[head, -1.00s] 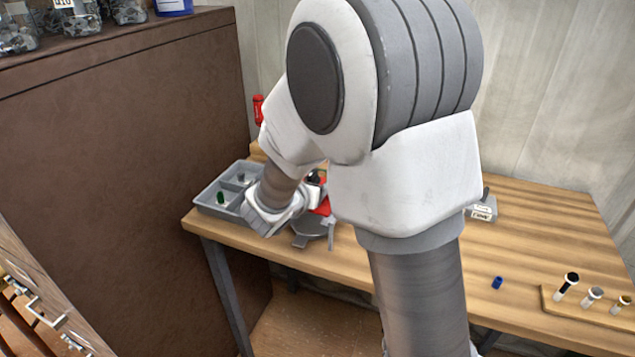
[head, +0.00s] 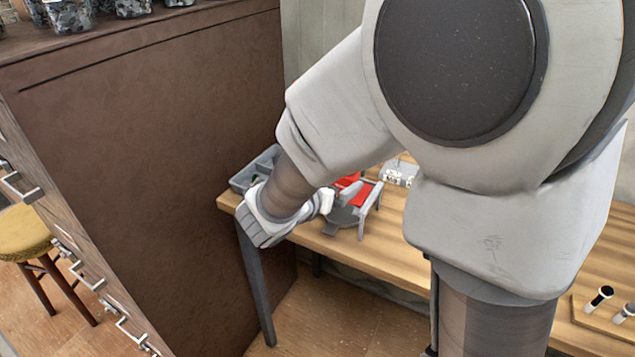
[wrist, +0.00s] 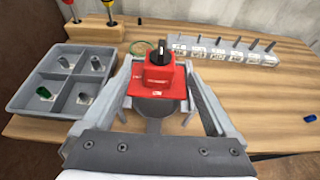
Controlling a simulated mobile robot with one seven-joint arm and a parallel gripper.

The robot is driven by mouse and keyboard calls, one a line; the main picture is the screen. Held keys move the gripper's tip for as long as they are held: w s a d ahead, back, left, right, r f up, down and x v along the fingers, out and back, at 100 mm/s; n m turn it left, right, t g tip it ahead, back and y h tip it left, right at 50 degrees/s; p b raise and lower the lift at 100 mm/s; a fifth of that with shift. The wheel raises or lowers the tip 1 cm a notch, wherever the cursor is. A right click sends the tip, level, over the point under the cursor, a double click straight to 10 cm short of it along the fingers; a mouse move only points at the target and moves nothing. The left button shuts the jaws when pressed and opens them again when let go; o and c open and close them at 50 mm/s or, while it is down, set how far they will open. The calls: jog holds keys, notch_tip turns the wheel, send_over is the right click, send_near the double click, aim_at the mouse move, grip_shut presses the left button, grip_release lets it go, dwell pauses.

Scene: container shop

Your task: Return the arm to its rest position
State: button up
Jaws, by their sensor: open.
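My gripper (wrist: 158,108) is open in the wrist view, its two grey fingers apart on either side of a red box with a black knob (wrist: 158,78). In the head view my gripper (head: 368,206) is at the table's near left part, beside the red box (head: 350,185), which my arm partly hides. My arm fills much of the head view's right half.
A grey divided tray (wrist: 70,82) with small pegs stands left on the table (wrist: 250,110). A labelled grey block with pins (wrist: 222,50) stands behind. A blue piece (wrist: 310,118) lies at right. A tall brown cabinet (head: 150,130) stands left of the table. A stool (head: 28,235) is farther left.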

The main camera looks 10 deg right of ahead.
jog(key=v, duration=0.7)
jog(key=s+d+r+m+g+y+p, duration=0.1)
jog(key=s+d+r+m+g+p, duration=0.15)
jog(key=s+d+m, duration=0.45)
jog(key=s+d+r+m+g+p, duration=0.15)
jog(key=s+d+m+g, duration=0.3)
jog(key=m, duration=0.45)
jog(key=s+a+r+m+t+y+p, duration=0.1)
jog(key=s+a+r+m+y, duration=0.3)
jog(key=m, duration=0.8)
jog(key=s+r+y, duration=0.1)
jog(key=y, duration=0.1)
jog(key=shift+s+r+m+t+y+p, duration=0.2)
jog(key=shift+r+m+t+y+p, duration=0.05)
jog(key=shift+m+t+y+p, duration=0.15)
jog(key=shift+c, duration=0.3)
